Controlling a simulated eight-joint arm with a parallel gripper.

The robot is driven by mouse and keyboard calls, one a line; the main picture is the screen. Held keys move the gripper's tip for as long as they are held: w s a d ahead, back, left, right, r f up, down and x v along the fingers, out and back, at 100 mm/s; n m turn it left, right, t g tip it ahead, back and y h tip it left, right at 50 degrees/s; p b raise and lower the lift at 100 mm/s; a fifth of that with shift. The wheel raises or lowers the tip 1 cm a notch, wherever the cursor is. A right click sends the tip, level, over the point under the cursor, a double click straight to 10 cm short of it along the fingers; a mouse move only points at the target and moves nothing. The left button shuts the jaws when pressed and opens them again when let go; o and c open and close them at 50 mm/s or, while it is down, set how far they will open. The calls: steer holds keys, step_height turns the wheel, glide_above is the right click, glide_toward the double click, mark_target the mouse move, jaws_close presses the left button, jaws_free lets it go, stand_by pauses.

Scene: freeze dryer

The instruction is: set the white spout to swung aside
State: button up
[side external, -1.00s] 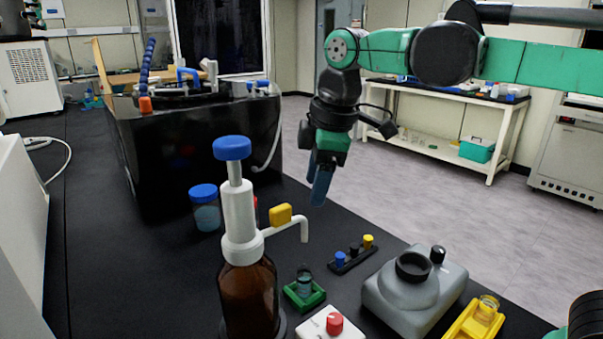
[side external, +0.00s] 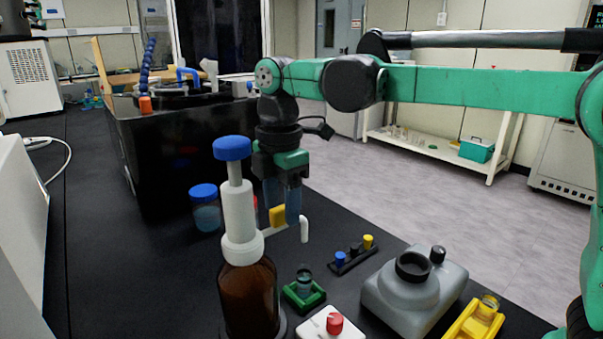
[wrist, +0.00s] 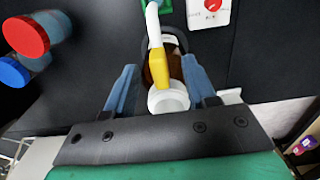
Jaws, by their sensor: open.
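The white spout (side external: 303,229) sticks out to the right from the white pump head of a brown bottle (side external: 249,296), with its tip bent down. A yellow block (side external: 278,215) sits on the spout near the pump. My gripper (side external: 280,215) is open and points down, behind the pump, with its fingers at the height of the yellow block. In the wrist view the spout (wrist: 153,22) and the yellow block (wrist: 159,68) lie between my two open fingers (wrist: 165,85). Whether a finger touches the block cannot be told.
A blue-capped jar (side external: 205,209) stands left of my gripper. In front are a small vial in a green holder (side external: 303,294), a white box with a red knob (side external: 334,324) and a grey device (side external: 415,290). A large black box (side external: 190,150) stands behind.

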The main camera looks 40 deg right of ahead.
steer(key=shift+f, duration=0.1)
jaws_close()
stand_by(1.4)
